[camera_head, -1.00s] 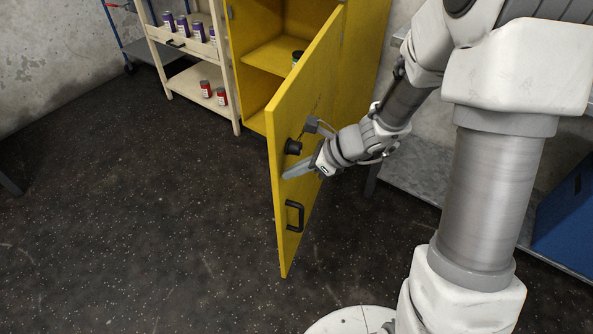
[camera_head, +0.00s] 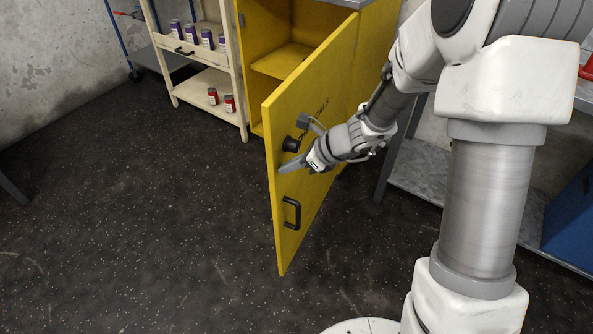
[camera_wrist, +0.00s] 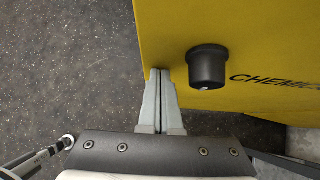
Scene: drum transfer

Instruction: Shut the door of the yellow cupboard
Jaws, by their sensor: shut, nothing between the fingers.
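The yellow cupboard (camera_head: 268,28) stands at the top middle of the head view with its door (camera_head: 315,130) swung wide open towards me. The door's outer face carries a black knob (camera_head: 290,144), a black handle (camera_head: 291,213) below it and black lettering. My gripper (camera_head: 284,168) is shut and empty, at the door's outer face near its free edge, just below the knob. In the wrist view the shut fingertips (camera_wrist: 159,75) overlap the edge of the yellow door (camera_wrist: 262,40), left of the knob (camera_wrist: 207,66). I cannot tell whether they touch the door.
A cream shelf trolley (camera_head: 205,70) with purple and red cans stands left of the cupboard. A grey metal bench (camera_head: 425,175) is to the right, with a blue box (camera_head: 573,215) at the far right. The dark floor left of the door is clear.

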